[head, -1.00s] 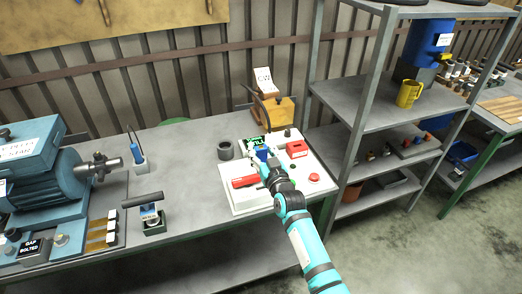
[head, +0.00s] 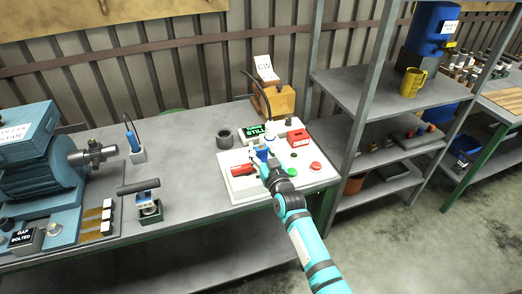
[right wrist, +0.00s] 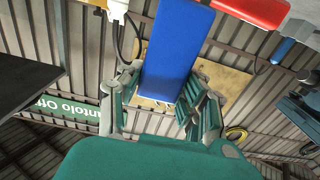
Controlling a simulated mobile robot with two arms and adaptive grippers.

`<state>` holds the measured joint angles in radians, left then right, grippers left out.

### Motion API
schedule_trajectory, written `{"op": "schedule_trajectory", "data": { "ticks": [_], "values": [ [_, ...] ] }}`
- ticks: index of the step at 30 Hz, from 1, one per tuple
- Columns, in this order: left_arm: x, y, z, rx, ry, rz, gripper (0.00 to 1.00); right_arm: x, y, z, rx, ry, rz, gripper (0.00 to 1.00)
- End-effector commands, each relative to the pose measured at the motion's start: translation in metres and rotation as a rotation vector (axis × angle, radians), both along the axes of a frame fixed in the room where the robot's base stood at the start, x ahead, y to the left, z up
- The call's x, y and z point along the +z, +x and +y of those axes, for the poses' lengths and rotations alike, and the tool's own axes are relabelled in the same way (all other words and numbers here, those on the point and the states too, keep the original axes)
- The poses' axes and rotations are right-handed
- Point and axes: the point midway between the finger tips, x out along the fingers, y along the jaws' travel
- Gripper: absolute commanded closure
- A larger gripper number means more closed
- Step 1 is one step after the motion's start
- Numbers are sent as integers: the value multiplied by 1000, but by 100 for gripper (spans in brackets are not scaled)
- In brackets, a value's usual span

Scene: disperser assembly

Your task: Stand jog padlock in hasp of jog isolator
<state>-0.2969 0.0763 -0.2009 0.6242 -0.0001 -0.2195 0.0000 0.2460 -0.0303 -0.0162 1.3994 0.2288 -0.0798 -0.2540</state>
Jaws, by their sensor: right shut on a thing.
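My right gripper (head: 264,164) is over the white control panel (head: 245,190) on the bench. It is shut on a blue block, the padlock body (head: 262,153), which also shows large between the fingers in the right wrist view (right wrist: 172,55). A red handle (head: 238,170) lies on the panel just left of the gripper. A red bar also shows beside the blue block in the right wrist view (right wrist: 258,8). The padlock's shackle and any hasp are hidden or too small to make out, so I cannot tell whether they touch. My left gripper is not in view.
A red box (head: 299,139), a "STILL" display (head: 253,131) and a red button (head: 315,166) are on the panel. A black ring (head: 224,140) stands behind it. A blue motor (head: 35,150) is at left, shelving (head: 350,90) at right.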

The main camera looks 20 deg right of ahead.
Motion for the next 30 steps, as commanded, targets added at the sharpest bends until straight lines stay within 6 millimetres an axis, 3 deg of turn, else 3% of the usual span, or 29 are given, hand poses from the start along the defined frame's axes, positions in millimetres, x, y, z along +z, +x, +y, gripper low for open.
{"op": "schedule_trajectory", "data": {
  "ticks": [30],
  "values": [
    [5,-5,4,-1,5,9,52,1,0,0,0,-1,-1,100]
  ]
}}
